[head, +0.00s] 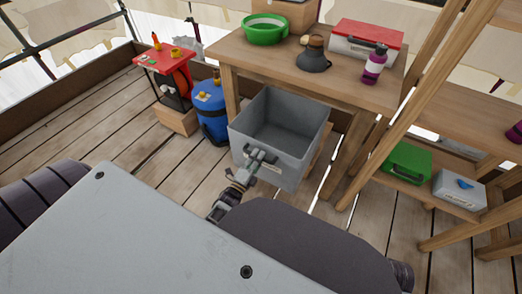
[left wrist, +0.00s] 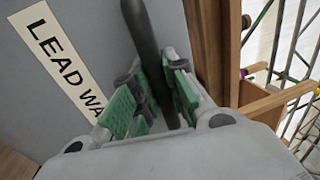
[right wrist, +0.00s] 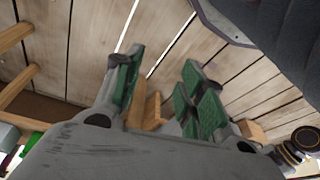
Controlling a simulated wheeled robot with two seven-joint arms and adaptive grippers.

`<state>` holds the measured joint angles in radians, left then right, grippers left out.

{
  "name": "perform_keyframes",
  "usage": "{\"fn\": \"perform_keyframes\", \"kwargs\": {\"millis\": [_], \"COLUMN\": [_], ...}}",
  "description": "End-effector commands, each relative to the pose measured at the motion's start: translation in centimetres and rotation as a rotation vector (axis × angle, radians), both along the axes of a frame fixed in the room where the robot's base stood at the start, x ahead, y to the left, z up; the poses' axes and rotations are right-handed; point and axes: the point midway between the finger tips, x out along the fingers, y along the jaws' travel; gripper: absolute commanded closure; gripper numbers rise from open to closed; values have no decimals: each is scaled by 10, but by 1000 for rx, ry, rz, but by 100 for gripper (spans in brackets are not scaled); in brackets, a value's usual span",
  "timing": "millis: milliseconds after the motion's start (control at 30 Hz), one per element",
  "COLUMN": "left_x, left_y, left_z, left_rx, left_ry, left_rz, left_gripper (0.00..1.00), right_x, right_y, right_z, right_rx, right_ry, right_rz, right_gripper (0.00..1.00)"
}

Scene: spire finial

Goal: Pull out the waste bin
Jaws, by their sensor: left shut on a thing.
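The grey open-topped waste bin (head: 242,138) stands at the front of the wooden workbench, its back part under the tabletop edge. Its inside looks empty. My left gripper (head: 260,157) is at the bin's front wall, shut on the bin's dark bar handle (left wrist: 143,30). The handle runs between the green finger pads in the left wrist view. A pale label reading "LEAD WA" (left wrist: 62,58) lies beside the fingers, the rest of it hidden. My right gripper (right wrist: 160,85) is open and empty above the floor planks; it does not show in the head view.
A blue cylinder (head: 210,108) stands close left of the bin, with a red-topped stand (head: 165,60) beyond. The workbench (head: 235,55) carries a green bowl, a dark flask, a purple bottle and a red-lidded box. A slanted wooden post (head: 405,100) rises at right.

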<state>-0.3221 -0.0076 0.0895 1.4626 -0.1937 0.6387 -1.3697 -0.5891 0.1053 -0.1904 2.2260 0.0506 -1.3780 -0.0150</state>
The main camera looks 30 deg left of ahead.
Motion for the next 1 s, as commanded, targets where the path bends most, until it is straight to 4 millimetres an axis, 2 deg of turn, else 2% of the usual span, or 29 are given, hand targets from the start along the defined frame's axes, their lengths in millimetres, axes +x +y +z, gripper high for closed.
{"fn": "perform_keyframes", "kwargs": {"millis": [200, 567, 600, 767, 1000], "left_x": [-10, -11, -11, -11, -11], "left_y": [0, 0, 0, 0, 0], "left_z": [-1, -1, -1, -1, 0], "left_rx": [-1, -1, -1, -1, 0], "left_ry": [2, 2, 2, 1, 0], "left_rz": [1, 0, 0, 0, 0], "left_gripper": [100, 100, 84, 63, 63], "right_x": [-1, -1, -1, -1, -1], "right_y": [-1, -2, -2, -2, -2], "right_z": [-6, -8, -8, -7, -7], "right_rx": [-6, -7, -7, -7, -7], "right_ry": [12, 13, 13, 13, 13], "right_rz": [-1, -1, -2, -2, -2], "right_gripper": [60, 60, 60, 60, 60]}}
